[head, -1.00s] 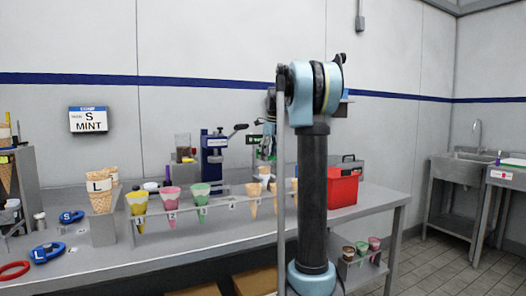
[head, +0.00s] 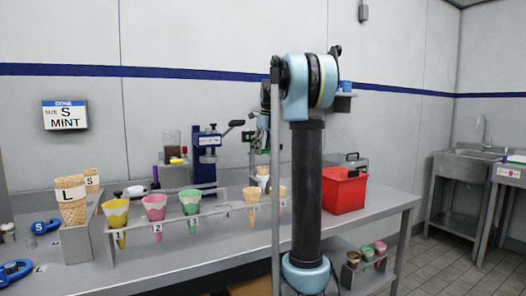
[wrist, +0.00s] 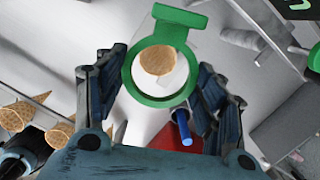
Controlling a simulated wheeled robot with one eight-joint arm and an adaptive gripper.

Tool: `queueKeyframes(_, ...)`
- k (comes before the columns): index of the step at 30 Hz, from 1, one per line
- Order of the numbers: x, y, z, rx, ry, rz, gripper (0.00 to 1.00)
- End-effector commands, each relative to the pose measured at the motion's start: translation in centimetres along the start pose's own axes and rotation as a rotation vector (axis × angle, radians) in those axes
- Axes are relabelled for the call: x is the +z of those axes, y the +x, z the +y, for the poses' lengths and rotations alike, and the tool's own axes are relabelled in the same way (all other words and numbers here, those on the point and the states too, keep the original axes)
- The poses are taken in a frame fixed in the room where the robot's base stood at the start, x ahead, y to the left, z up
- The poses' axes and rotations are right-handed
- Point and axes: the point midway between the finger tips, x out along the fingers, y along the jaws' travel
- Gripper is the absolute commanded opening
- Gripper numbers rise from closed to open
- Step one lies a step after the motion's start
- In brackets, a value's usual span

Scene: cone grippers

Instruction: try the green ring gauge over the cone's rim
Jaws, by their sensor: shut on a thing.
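My gripper (wrist: 158,80) is shut on the green ring gauge (wrist: 135,83), with its fingers on either side of the ring in the wrist view. The ring's handle points to the top of that view. The round tan top of a cone (wrist: 157,60) shows inside the ring's opening. I cannot tell whether the ring is around the rim or above it.
A rack holds yellow (head: 115,214), pink (head: 154,207) and green (head: 190,202) wrapped cones and a plain cone (head: 251,199). A large cone marked L (head: 70,205) stands to the left. A red box (head: 344,190) is on the right. A wall sign (head: 64,115) reads S MINT.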

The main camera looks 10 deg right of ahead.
Motion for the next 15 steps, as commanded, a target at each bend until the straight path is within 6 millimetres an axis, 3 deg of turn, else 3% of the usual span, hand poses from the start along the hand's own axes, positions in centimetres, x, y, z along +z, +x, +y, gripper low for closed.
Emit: queueKeyframes(15, -0.5, 2.7, -0.1, 0.000, 0.002, 0.000, 0.40)
